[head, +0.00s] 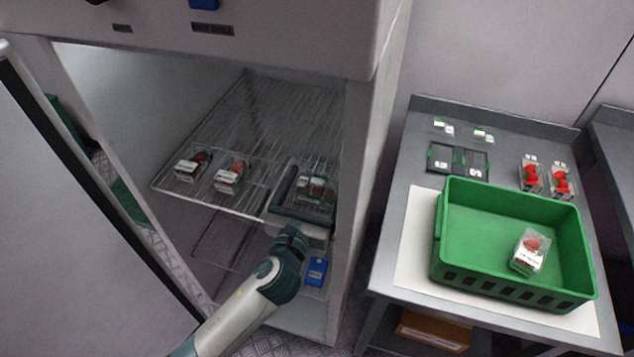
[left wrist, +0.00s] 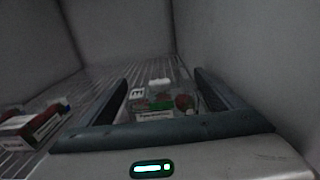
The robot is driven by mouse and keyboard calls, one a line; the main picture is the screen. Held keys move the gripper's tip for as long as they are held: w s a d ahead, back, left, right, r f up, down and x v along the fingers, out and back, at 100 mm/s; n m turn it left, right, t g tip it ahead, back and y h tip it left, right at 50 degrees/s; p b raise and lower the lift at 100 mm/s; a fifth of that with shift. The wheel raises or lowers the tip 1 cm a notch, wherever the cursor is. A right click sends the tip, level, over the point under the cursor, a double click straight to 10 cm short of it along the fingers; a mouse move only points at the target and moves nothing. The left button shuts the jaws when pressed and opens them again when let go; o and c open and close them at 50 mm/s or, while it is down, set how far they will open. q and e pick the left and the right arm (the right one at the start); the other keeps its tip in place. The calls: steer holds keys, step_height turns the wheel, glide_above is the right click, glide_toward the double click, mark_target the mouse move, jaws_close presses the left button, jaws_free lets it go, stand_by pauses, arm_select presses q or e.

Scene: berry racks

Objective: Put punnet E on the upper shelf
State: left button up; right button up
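The upper shelf (head: 255,115) is a wire rack inside the open cabinet. My left gripper (head: 315,185) reaches in over its front right part. A clear punnet of strawberries with a white label (head: 316,190) is between its fingers; it also shows in the left wrist view (left wrist: 155,114). The fingers look spread, with gaps beside the punnet, which seems to rest on the shelf. Two more punnets stand to its left on the shelf, one (head: 192,163) and another (head: 232,175). One punnet (head: 529,251) lies in the green crate (head: 515,297). I cannot read which is E. My right gripper is not in view.
The cabinet door (head: 60,220) stands open at left. A blue box (head: 316,271) is below the shelf. The steel table (head: 410,150) at right holds the crate, dark trays (head: 457,160) and two strawberry punnets (head: 531,176). The back of the shelf looks clear.

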arm_select(q)
steer(key=shift+r, duration=0.1)
steer(key=shift+s+a, duration=0.15)
steer(key=shift+s, duration=0.3)
steer(key=b+v, duration=0.1)
steer(key=v, duration=1)
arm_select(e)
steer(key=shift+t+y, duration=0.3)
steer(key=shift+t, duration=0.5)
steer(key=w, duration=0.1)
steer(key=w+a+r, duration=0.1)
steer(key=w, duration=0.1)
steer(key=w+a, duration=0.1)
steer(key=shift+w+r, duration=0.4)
arm_select(q)
steer(key=shift+r, duration=0.1)
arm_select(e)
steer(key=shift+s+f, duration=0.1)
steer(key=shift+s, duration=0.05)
